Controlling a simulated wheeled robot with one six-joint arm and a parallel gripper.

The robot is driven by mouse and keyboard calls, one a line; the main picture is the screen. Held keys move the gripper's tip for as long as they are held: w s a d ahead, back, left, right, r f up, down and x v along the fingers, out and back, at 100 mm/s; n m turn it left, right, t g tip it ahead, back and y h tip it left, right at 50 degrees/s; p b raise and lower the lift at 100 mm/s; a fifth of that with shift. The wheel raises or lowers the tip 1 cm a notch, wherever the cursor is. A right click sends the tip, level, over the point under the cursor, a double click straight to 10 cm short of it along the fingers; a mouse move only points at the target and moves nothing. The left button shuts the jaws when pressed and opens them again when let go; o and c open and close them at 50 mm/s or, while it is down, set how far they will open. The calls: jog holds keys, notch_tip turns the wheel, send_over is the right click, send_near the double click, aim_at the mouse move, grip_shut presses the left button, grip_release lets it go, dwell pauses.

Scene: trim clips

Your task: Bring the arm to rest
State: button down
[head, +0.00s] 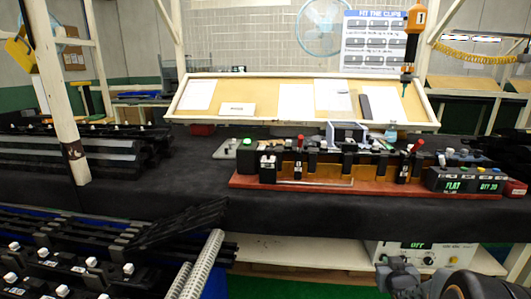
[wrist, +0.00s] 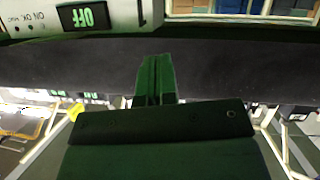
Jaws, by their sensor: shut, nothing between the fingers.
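My gripper (wrist: 155,62) points up the middle of the wrist view, its two dark fingers together with no gap and nothing between them. It is in front of a dark cloth surface and apart from any object. In the head view, part of my arm shows low at the right, below the white box with a green OFF display (head: 418,246). My fingertips cannot be made out there. The OFF display also shows upside down at the top left of the wrist view (wrist: 83,17).
A red-based fixture (head: 300,182) with clamps and clips stands on the black-covered bench (head: 140,190). Black trim parts (head: 70,158) lie at the left, and more clips and rails fill the lower left. A bare stretch of bench lies left of the fixture.

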jog(key=s+a+r+g+y+p, duration=0.1)
jog(key=s+a+r+g+p, duration=0.1)
jog(key=a+r+p, duration=0.45)
jog(key=s+a+r+g+p, duration=0.2)
jog(key=s+r+g+p, duration=0.1)
jog(key=r, duration=0.6)
jog(key=s+a+r+n+g+y+p, duration=0.1)
jog(key=s+a+r+g+p, duration=0.3)
jog(key=s+a+r+p, duration=0.5)
jog(key=shift+s+a+r+g+y, duration=0.3)
jog(key=shift+s+a+r+y, duration=0.15)
jog(key=shift+s+a+y, duration=0.35)
jog(key=shift+s+d, duration=0.1)
